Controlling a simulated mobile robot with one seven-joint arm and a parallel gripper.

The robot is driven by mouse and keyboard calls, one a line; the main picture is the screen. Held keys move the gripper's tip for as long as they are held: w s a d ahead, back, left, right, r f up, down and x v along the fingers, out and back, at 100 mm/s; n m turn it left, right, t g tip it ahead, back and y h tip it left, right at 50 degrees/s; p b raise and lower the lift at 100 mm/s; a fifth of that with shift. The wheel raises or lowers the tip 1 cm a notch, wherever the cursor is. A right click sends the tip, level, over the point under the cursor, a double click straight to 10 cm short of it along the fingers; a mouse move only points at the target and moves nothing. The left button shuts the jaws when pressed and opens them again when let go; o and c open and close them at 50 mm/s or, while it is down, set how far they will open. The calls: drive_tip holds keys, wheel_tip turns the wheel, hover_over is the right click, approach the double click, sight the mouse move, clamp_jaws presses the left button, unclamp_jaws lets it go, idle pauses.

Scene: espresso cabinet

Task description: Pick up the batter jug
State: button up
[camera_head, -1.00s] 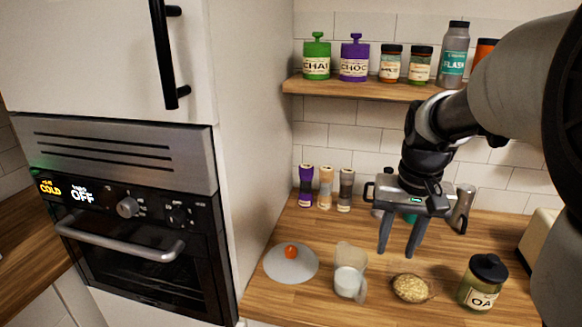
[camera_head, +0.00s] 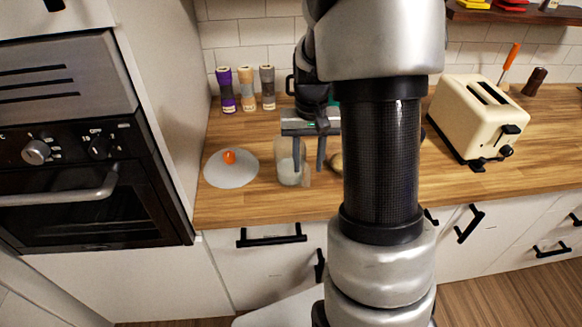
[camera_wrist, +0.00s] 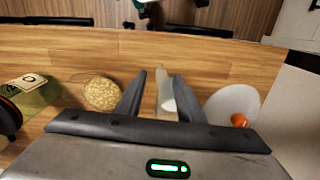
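The batter jug, a clear jug with white contents (camera_head: 287,172), stands upright on the wooden counter. My gripper (camera_head: 309,168) is open, with its fingers pointing down. In the head view its left finger overlaps the jug's right side, and the right finger is right of the jug. In the wrist view the jug (camera_wrist: 164,95) shows in the gap between the two fingers (camera_wrist: 160,78). I see no grip on the jug. I cannot tell whether the fingertips are around it or still above it.
A white disc with an orange knob (camera_head: 232,172) lies left of the jug. A bowl of grain (camera_wrist: 102,93) and an oat jar (camera_wrist: 28,95) stand on its other side. Three grinders (camera_head: 247,90) stand behind. A toaster (camera_head: 478,120) is at the right; my arm hides part of the counter.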

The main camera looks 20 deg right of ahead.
sight(307, 184)
drive_tip(key=f, duration=0.8)
drive_tip(key=shift+s+f, duration=0.1)
drive_tip(key=shift+s, duration=0.1)
clamp_jaws()
